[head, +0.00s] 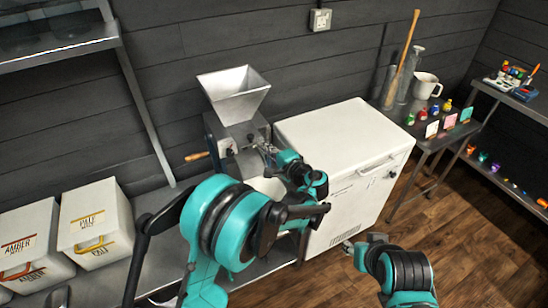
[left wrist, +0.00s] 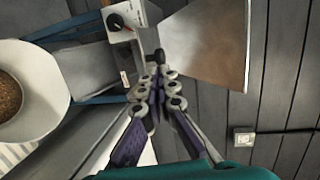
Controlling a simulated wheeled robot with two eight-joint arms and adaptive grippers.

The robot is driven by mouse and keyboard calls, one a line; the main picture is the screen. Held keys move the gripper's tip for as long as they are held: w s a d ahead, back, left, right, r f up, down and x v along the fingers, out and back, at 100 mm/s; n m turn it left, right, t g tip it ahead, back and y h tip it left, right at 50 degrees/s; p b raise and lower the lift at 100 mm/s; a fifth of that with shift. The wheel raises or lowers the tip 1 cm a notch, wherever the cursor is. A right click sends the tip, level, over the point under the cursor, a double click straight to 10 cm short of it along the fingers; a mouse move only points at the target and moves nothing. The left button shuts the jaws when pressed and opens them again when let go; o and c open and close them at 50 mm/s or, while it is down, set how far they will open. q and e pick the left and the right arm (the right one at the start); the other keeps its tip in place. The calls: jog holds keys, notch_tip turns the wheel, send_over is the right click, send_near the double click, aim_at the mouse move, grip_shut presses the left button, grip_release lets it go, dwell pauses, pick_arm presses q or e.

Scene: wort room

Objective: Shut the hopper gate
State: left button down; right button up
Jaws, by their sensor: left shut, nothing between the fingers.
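The steel hopper (head: 234,90) sits on top of the mill (head: 236,134), against the dark plank wall. In the left wrist view the hopper (left wrist: 207,40) is at upper right. A small black knob (left wrist: 158,55), perhaps of the hopper gate, shows just past my left fingertips; I cannot tell whether it touches them or how far the gate stands open. My left gripper (head: 268,149) is at the front of the mill, just below the hopper. Its fingers (left wrist: 155,92) are shut and empty. My right gripper (head: 352,246) is low in front of the white cabinet, its fingers small in view.
The white cabinet (head: 337,132) stands right of the mill. A white container of grain (left wrist: 22,95) is below the mill. Malt bins (head: 93,215) stand at left. A side table (head: 455,133) holds a jug, bottles and cards.

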aim_at(252, 138)
pick_arm(q)
jog(key=b+x, duration=0.1)
jog(key=x, duration=0.3)
jog(key=shift+w+a, duration=0.2)
jog(key=x, duration=0.3)
jog(key=r+x, duration=0.1)
jog(key=x, duration=0.1)
jog(key=shift+w+d, duration=0.2)
jog(key=shift+w, duration=0.15)
jog(key=shift+s, duration=0.1)
jog(key=shift+d, duration=0.1)
